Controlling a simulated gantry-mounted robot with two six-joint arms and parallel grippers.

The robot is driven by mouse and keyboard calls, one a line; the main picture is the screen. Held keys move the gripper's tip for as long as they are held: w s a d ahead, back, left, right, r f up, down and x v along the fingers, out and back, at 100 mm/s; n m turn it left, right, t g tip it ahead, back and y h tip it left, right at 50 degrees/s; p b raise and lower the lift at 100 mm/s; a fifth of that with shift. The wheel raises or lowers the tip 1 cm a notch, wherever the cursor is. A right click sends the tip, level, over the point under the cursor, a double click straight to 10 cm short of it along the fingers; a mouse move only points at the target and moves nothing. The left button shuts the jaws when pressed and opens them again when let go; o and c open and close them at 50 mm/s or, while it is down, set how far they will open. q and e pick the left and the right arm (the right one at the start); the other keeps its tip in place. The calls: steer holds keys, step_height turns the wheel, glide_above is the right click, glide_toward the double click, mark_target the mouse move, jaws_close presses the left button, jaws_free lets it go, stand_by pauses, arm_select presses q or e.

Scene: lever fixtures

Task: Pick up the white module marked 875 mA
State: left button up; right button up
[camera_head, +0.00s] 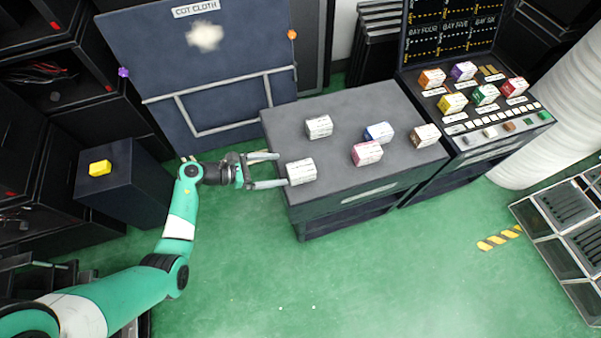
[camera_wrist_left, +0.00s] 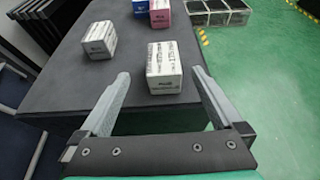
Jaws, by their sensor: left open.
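Two white modules with dark print lie on the dark table, and I cannot read for certain which is marked 875 mA. One white module (camera_head: 300,171) sits at the table's left front edge; in the left wrist view it (camera_wrist_left: 163,66) is straight ahead. The other white module (camera_head: 319,126) stands farther back and also shows in the left wrist view (camera_wrist_left: 98,40), left of the first. My left gripper (camera_head: 283,168) is open and empty, its fingertips just short of the nearer module. In the left wrist view the fingers (camera_wrist_left: 160,76) spread wider than that module. My right gripper is not in view.
A blue-and-white module (camera_head: 379,132), a pink one (camera_head: 367,153) and a brown-and-white one (camera_head: 426,135) share the table (camera_head: 345,105). A console (camera_head: 500,118) with several coloured modules stands right. A yellow block (camera_head: 100,168) is on a dark cabinet (camera_head: 125,195) at left.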

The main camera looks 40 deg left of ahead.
mark_target(297, 169)
arm_select(q)
steer(key=b+x, duration=0.1)
steer(key=x, duration=0.3)
steer(key=shift+w+d+f+b, duration=0.1)
steer(key=shift+d+f+b, duration=0.1)
steer(key=shift+b, duration=0.15)
steer(key=b+x, duration=0.2)
steer(key=x, duration=0.2)
steer(key=shift+d+f+b, duration=0.2)
steer(key=shift+b, duration=0.2)
steer(key=shift+w+d, duration=0.1)
steer(key=shift+w, duration=0.1)
steer(key=shift+r, duration=0.15)
